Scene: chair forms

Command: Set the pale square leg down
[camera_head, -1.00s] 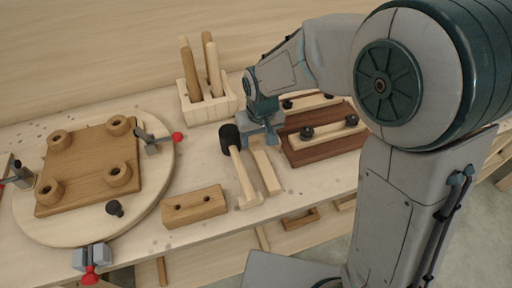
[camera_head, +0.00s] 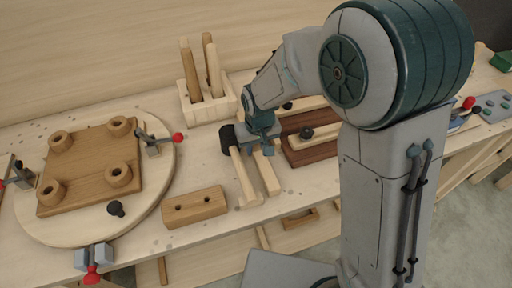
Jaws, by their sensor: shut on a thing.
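The pale square leg (camera_head: 267,173) is a light wooden bar at the middle of the bench, beside the mallet. My gripper (camera_head: 262,150) is low over the bench at the leg's far end and is shut on the leg. The fingers are small and partly hidden by the wrist. The leg's near end appears at or very close to the bench top; I cannot tell whether it touches.
A mallet (camera_head: 241,172) with a black head lies just left of the leg. A two-hole wooden block (camera_head: 195,206), a round board (camera_head: 153,205) with a clamped seat (camera_head: 93,163), and a holder (camera_head: 216,107) with upright legs stand left. Dark planks (camera_head: 308,152) lie right.

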